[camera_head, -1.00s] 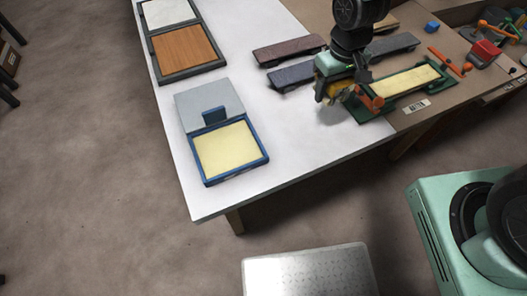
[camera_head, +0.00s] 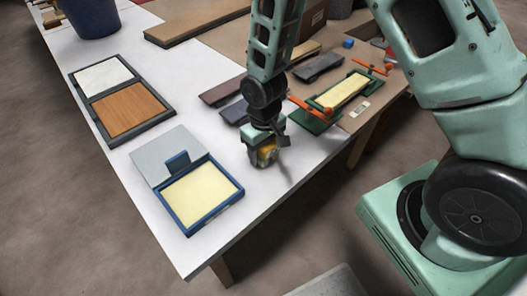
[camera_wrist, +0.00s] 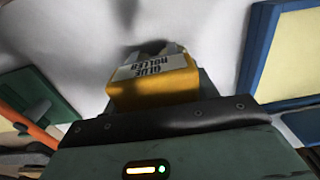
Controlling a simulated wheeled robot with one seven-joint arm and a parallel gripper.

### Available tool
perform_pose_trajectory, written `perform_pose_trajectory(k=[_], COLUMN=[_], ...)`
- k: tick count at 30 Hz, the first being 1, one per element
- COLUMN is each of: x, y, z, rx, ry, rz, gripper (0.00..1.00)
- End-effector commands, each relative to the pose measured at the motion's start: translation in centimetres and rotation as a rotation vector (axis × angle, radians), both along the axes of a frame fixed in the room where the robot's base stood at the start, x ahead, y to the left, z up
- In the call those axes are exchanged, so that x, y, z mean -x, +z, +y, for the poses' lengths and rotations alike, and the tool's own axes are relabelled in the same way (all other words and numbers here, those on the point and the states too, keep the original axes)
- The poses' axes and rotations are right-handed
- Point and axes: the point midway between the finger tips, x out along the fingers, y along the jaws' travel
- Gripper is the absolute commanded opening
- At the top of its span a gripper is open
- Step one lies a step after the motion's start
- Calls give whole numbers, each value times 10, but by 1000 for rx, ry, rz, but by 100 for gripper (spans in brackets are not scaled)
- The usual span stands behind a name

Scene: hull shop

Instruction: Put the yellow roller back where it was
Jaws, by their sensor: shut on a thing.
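The yellow roller (camera_wrist: 155,85), with a white label reading "GLUE ROLLER", shows close up in the wrist view. My gripper (camera_head: 264,160) is shut on it and holds it over the white tabletop, between the blue tray and the green clamp frame. In the head view only a little of the yellow roller (camera_head: 267,152) shows, the rest hidden by my gripper. The blue-rimmed tray (camera_head: 212,222) with a pale yellow pad lies to the left of my gripper. Its grey plate (camera_head: 158,150) with a blue block adjoins it. Whether the roller touches the table I cannot tell.
A green clamp frame (camera_head: 309,119) with orange handles holds a pale yellow board at right. Dark planks (camera_head: 222,92) lie behind my gripper. A dark tray (camera_head: 92,95) with white and brown panels is at left. The white table (camera_head: 190,257) is bare in front.

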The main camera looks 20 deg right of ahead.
Motion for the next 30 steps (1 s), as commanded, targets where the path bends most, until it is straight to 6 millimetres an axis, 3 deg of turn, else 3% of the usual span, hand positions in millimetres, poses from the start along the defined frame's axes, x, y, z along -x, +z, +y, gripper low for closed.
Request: perform_pose_trajectory(k=[3, 14, 15, 17, 25, 30], x=[0, 0, 0, 0, 0, -1], y=[-9, -13, -14, -13, -11, 4], z=[0, 0, 0, 0, 0, 0], rx=[0, 0, 0, 0, 0, -1], ry=[1, 0, 0, 0, 1, 0], rz=[-1, -1, -1, -1, -1, -4], gripper=[5, 5, 61, 77, 80, 80])
